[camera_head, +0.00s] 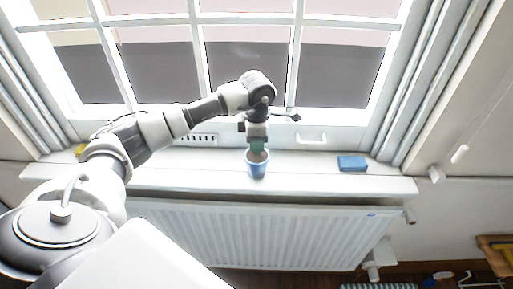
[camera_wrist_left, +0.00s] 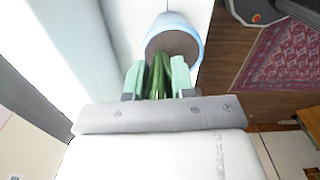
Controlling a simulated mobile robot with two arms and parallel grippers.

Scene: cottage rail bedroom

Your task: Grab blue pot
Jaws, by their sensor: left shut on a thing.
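The blue pot (camera_head: 257,171) stands upright on the white window sill, below the middle of the window. My left gripper (camera_head: 257,146) reaches down over it from above. In the left wrist view, the pale blue pot (camera_wrist_left: 196,32) with brown soil shows just beyond the fingertips. The light green fingers of my left gripper (camera_wrist_left: 158,72) are shut on the blue pot by its dark green plant stems, close to the rim. Whether the pot's base touches the sill is hard to tell. My right gripper is not in view.
The white sill (camera_head: 310,178) has a blue flat item (camera_head: 352,163) to the right and a small yellow item (camera_head: 80,150) at the left. A radiator (camera_head: 250,235) hangs below. The window frame and handles stand close behind the gripper. The sill between pot and blue item is clear.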

